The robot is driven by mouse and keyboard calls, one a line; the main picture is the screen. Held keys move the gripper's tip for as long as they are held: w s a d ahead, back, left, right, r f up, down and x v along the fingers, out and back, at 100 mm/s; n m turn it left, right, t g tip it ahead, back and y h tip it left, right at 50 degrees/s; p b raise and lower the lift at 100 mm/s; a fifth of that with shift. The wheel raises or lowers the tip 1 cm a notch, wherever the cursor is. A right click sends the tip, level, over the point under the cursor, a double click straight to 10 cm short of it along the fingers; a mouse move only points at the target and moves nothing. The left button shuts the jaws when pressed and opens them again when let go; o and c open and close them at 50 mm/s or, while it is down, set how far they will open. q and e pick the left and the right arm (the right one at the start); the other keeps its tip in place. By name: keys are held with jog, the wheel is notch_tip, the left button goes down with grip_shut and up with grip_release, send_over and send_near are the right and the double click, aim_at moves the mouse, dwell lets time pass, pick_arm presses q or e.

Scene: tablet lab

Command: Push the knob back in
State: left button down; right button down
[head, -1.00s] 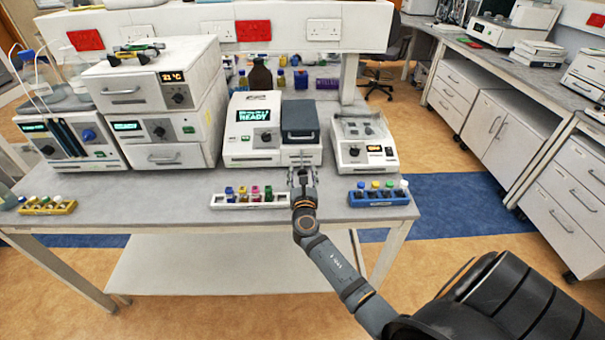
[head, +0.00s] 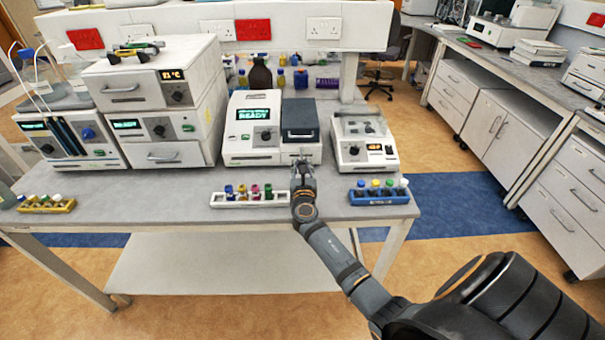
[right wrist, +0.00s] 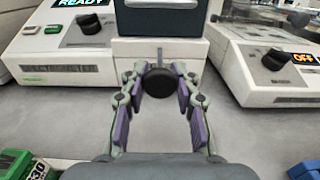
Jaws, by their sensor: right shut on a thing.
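The knob (right wrist: 161,84) is round and black and stands out in front of the white machine's front panel, below its grey block, in the right wrist view. My right gripper (right wrist: 160,74) is closed around the knob, with one finger on each side. In the head view my right gripper (head: 303,168) is at the front of the machine (head: 247,151) with the READY screen and hides the knob there. How far the knob stands out is hard to tell. My left gripper is not in view.
A white rack (head: 225,203) of small vials is left of my right gripper, and a blue rack (head: 378,199) is to the right. Another instrument (head: 352,158) stands close on the right. Grey bench top is clear between the racks and the machines.

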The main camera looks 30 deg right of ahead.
aim_at(301, 150)
jog(key=b+x, duration=0.1)
jog(key=x, duration=0.3)
jog(key=shift+f, duration=0.2)
jog(key=shift+w+d+r, duration=0.1)
jog(key=shift+w+d, duration=0.05)
jog(key=shift+w, duration=0.15)
jog(key=c, duration=1)
grip_release()
jog(key=shift+r, duration=0.1)
jog(key=shift+s, duration=0.1)
jog(key=v, duration=1.2)
